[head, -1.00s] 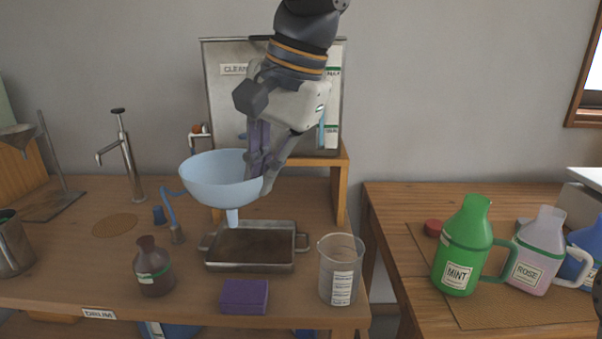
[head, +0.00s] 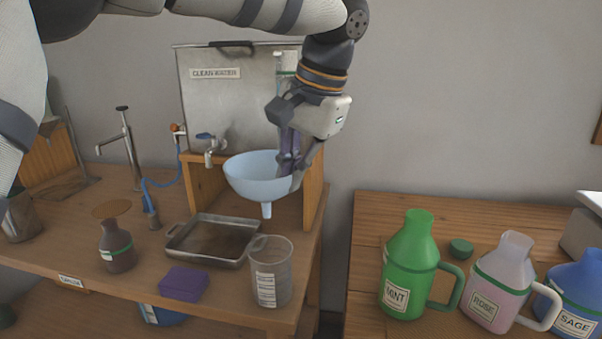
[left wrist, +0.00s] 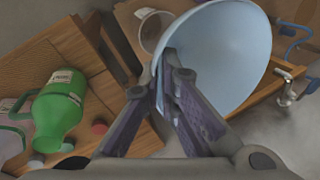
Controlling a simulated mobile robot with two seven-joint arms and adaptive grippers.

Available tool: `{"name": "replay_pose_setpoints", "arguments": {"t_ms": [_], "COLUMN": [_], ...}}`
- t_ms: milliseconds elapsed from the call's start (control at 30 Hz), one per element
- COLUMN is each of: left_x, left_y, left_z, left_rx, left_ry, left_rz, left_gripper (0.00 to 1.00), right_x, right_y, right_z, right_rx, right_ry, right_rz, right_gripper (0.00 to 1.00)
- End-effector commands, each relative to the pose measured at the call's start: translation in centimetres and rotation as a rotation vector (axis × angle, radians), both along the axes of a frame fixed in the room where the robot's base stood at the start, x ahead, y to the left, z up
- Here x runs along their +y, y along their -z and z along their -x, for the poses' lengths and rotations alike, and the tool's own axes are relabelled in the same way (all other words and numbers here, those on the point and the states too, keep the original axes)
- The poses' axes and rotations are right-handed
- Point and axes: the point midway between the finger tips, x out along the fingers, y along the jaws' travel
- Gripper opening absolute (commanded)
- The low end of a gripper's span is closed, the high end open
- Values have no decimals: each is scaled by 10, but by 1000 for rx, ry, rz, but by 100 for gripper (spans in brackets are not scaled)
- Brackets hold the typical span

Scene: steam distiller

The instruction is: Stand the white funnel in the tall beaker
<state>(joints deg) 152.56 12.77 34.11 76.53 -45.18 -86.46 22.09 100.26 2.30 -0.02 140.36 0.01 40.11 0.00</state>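The funnel (head: 255,178), pale bluish white, hangs upright with its spout down. My left gripper (head: 294,181) is shut on the right side of its rim. In the left wrist view the fingers (left wrist: 168,62) pinch the wall of the funnel (left wrist: 232,55). The tall beaker (head: 271,280), clear with a white label, stands upright near the bench's front right corner. The spout tip is above and behind the beaker's mouth in the head view, apart from it. The beaker's rim also shows in the left wrist view (left wrist: 150,28). My right gripper is not in view.
A metal tray (head: 172,240) lies left of the beaker, and a purple block (head: 183,284) in front of it. A brown bottle (head: 116,250) stands farther left. The clean water tank (head: 225,105) with its tap is behind. The green mint jug (head: 409,270) stands on the right table.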

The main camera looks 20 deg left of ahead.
Motion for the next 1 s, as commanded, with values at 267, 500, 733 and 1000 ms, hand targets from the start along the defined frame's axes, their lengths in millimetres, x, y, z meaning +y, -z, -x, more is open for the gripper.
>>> {"name": "replay_pose_setpoints", "arguments": {"t_ms": [267,500,733,1000], "left_x": [3,3,2,3], "left_y": [9,34,54,63], "left_z": [-1,-1,-1,-1], "left_rx": [-1,1,-2,-2], "left_ry": [-2,-1,0,-1], "left_rz": [0,1,0,0], "left_gripper": [0,0,0,0], "right_x": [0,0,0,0], "right_y": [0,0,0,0], "right_z": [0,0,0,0], "right_rx": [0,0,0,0], "right_ry": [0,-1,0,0], "right_rz": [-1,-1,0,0], "right_gripper": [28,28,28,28]}}
